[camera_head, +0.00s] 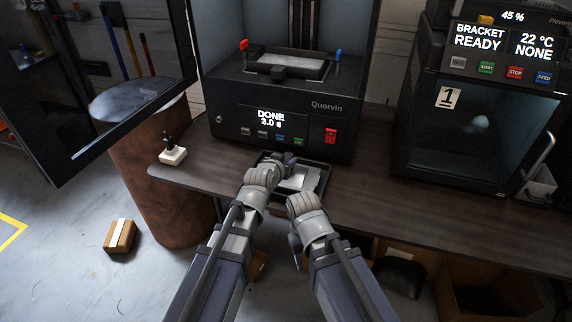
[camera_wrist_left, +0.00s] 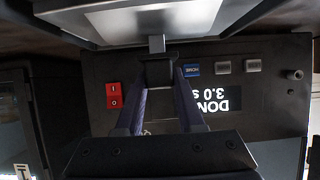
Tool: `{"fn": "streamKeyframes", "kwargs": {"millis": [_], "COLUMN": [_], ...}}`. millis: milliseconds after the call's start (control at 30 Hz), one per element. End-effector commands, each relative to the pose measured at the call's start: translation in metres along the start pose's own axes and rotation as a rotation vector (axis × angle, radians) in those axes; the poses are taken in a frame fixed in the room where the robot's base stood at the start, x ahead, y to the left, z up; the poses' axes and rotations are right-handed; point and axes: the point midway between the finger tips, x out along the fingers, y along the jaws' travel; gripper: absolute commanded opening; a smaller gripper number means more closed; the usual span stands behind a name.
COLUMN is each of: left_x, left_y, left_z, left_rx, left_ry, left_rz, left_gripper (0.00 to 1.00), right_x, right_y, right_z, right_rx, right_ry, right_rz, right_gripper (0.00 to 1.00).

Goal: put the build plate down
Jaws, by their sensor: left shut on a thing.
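My left gripper (camera_head: 283,168) is shut on the build plate (camera_head: 302,180), a light flat plate in front of the left printer. In the left wrist view, the two fingers (camera_wrist_left: 160,78) close on a small dark tab at the edge of the plate (camera_wrist_left: 150,18). A dark-rimmed tray (camera_head: 322,168) lies at the plate on the bench. I cannot tell whether the plate rests in it or hangs just above. My right gripper (camera_head: 296,248) hangs low by the bench's front edge, partly hidden by its own wrist; its jaws cannot be made out.
The Quarvin printer (camera_head: 285,125) stands behind the plate, its screen reading DONE. A second printer (camera_head: 475,125) stands at right, beside a small bin (camera_head: 541,186). A small white-based object (camera_head: 173,156) sits on the left bench (camera_head: 215,177). Cardboard boxes (camera_head: 490,300) are below.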

Motion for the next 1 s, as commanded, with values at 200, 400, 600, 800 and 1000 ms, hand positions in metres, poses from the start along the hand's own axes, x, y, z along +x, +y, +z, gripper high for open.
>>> {"fn": "streamKeyframes", "kwargs": {"millis": [200, 400, 600, 800, 1000], "left_x": [0.001, 0.001, 0.001, 0.0, -0.009], "left_y": [0.0, 0.0, 0.0, 0.0, 0.001], "left_z": [0.002, 0.002, 0.002, 0.001, -0.003], "left_rx": [0.0, 0.0, 0.0, 0.0, 0.0], "left_ry": [0.002, 0.0, 0.0, 0.0, 0.0], "left_rz": [0.0, 0.0, 0.0, 0.0, 0.0], "left_gripper": [0.0, 0.55, 0.67, 0.67, 0.67], "right_x": [0.002, 0.002, 0.002, 0.001, -0.006], "right_y": [0.0, 0.0, 0.0, 0.0, 0.001], "right_z": [0.0, 0.0, 0.0, 0.0, 0.0], "right_rx": [0.0, 0.0, 0.0, 0.0, 0.0], "right_ry": [0.0, 0.0, 0.0, 0.0, 0.0], "right_rz": [0.0, 0.0, 0.0, 0.0, 0.0], "right_gripper": [0.5, 0.5, 0.5, 0.5, 0.5]}}
